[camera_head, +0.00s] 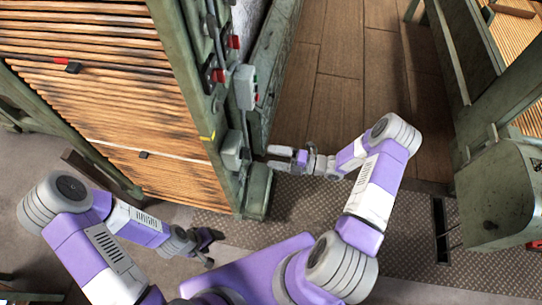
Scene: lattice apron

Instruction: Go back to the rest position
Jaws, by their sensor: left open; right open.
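My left gripper (207,246) is low in the head view, left of the middle, near the foot of the large machine. It is open and I see nothing between its fingers. My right gripper (283,158) is at the middle of the view, beside the green post of the machine, its fingers pointing left. It is open and seems empty. Whether it touches the post cannot be told. My purple and white arms are both bent.
A large green-framed machine (207,125) with stacked wooden slats (105,85) fills the upper left. A grey control box (246,87) is on its post. Another green machine (497,195) stands at the right. Wooden floor (335,60) lies clear between them.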

